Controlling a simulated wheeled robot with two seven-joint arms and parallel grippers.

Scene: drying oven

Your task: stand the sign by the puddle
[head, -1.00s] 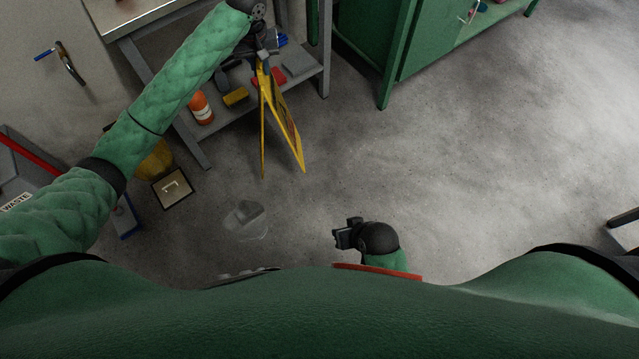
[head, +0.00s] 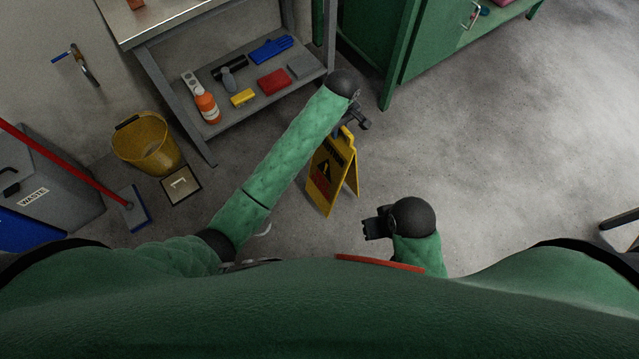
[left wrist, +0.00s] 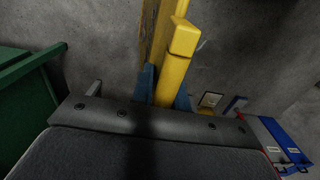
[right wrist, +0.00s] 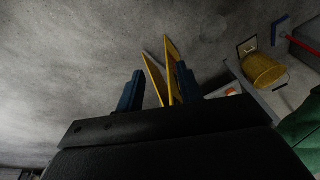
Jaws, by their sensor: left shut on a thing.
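The yellow folding sign (head: 324,180) hangs with its two panels spread under my left gripper (head: 352,124), which is shut on its top. The left wrist view also shows the yellow top of the sign (left wrist: 175,66) between the fingers (left wrist: 164,88). I cannot tell whether its feet touch the floor. The puddle (head: 266,229) is mostly hidden behind my left arm; only a pale edge shows, left of the sign. My right gripper (head: 374,224) is open and empty, below and right of the sign. The right wrist view shows the sign (right wrist: 160,72) beyond its spread fingers (right wrist: 158,88).
A grey workbench (head: 190,118) with bottles, gloves and boxes on its lower shelf stands at back left. A green cabinet (head: 425,45) stands behind.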

